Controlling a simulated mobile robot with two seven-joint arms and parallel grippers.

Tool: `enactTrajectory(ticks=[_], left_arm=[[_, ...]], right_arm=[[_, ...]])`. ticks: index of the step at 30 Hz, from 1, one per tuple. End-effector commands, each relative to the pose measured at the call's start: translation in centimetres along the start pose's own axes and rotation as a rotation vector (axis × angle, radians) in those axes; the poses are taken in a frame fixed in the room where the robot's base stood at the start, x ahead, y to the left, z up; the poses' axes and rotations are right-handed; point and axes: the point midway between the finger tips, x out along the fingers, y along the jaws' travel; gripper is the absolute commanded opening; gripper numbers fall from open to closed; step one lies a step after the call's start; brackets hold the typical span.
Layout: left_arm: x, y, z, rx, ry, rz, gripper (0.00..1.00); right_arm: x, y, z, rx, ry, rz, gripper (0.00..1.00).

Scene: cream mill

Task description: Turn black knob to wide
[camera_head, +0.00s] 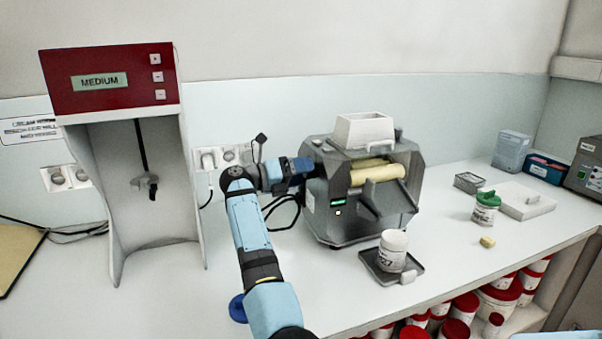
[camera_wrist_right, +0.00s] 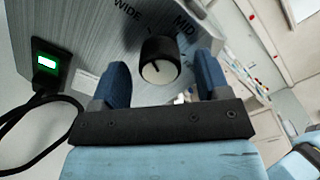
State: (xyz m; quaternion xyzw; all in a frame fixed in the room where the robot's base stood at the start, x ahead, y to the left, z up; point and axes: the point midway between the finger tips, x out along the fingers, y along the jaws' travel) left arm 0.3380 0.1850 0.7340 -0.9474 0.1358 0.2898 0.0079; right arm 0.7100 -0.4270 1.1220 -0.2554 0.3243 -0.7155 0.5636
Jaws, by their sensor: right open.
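The grey mill (camera_head: 345,228) stands on the bench in the head view, with pale rollers (camera_head: 378,172) and a white hopper (camera_head: 363,130) on top. In the right wrist view the black knob (camera_wrist_right: 160,58) projects from the mill's brushed-metal side panel (camera_wrist_right: 92,28). The printed words WIDE and MID show near it. The knob's pale end face carries a small dark mark; which label it points to is unclear. My right gripper (camera_head: 303,168) is at the mill's left side. Its blue fingers (camera_wrist_right: 162,85) are open, one on each side of the knob, with visible gaps. My left gripper is not in view.
A white tub (camera_head: 392,250) stands on a dark tray (camera_head: 368,258) in front of the mill. A red-topped MEDIUM display unit (camera_head: 110,78) stands at left. A green-lidded jar (camera_head: 486,208) is at right. A black cable (camera_wrist_right: 40,150) hangs beside the mill's green-lit switch (camera_wrist_right: 46,64).

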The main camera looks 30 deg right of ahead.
Motion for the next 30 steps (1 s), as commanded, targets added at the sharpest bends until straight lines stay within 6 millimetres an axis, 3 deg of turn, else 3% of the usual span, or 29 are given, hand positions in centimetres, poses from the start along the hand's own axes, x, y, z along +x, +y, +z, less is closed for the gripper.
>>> enactTrajectory(ticks=[5, 18, 24, 30], left_arm=[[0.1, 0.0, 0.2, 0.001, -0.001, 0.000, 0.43], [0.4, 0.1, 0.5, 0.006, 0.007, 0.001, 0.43], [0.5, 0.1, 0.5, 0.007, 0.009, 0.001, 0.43], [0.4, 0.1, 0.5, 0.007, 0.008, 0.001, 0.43]], right_arm=[[-2.0, 0.1, 0.0, 0.000, -0.002, 0.003, 0.69], [-11.5, 0.0, 0.0, -0.001, -0.002, 0.003, 0.69], [-13.4, 0.0, 0.0, -0.001, 0.000, 0.000, 0.69], [-13.8, 0.0, 0.0, 0.000, 0.000, 0.000, 0.69]])
